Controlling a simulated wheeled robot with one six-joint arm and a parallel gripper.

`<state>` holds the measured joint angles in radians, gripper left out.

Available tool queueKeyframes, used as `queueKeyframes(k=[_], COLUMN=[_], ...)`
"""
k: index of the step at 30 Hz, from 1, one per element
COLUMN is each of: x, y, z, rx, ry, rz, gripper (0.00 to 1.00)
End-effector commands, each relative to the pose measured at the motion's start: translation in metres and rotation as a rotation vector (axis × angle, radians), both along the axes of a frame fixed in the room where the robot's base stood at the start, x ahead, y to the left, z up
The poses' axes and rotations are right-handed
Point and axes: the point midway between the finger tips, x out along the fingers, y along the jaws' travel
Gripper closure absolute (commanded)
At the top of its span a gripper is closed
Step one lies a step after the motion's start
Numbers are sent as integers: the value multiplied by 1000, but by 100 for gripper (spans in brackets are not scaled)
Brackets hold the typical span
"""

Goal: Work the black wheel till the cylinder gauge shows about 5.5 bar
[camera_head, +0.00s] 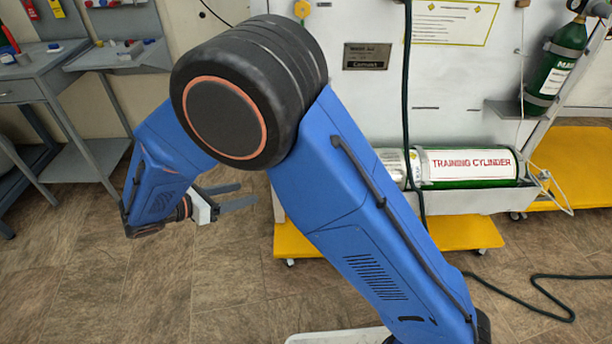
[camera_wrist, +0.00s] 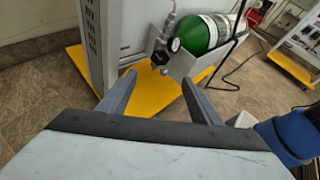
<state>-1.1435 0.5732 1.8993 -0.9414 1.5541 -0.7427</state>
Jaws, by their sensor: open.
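The green and white training cylinder (camera_head: 470,167) lies on its side in a grey trough on the trainer. Its valve end is hidden behind my arm in the head view. In the wrist view the green cylinder (camera_wrist: 197,36) shows with a dark valve fitting (camera_wrist: 160,60) at its near end, where a small round dark part sits. I cannot tell for sure which dark part is the black wheel, and no gauge reading is legible. My gripper (camera_head: 246,194) is open and empty, left of the trainer. In the wrist view its fingers (camera_wrist: 160,82) point toward the fitting, apart from it.
The trainer's yellow base (camera_head: 460,233) stands on castors. A dark green hose (camera_head: 540,290) runs down the panel and across the floor at right. Another green cylinder (camera_head: 556,66) stands upright at right. A grey workbench (camera_head: 50,80) is at left. The floor between is clear.

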Motion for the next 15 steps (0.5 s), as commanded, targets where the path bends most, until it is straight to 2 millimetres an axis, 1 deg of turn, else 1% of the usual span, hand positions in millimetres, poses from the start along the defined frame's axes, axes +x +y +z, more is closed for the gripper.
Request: queueKeyframes(k=[8,11,15], x=[-1,-4,-12], y=[0,0,2], z=[-2,-11,-33], rx=[-5,-41,-136], ry=[-3,-22,-90], rz=[0,2,13], gripper=[42,42,42])
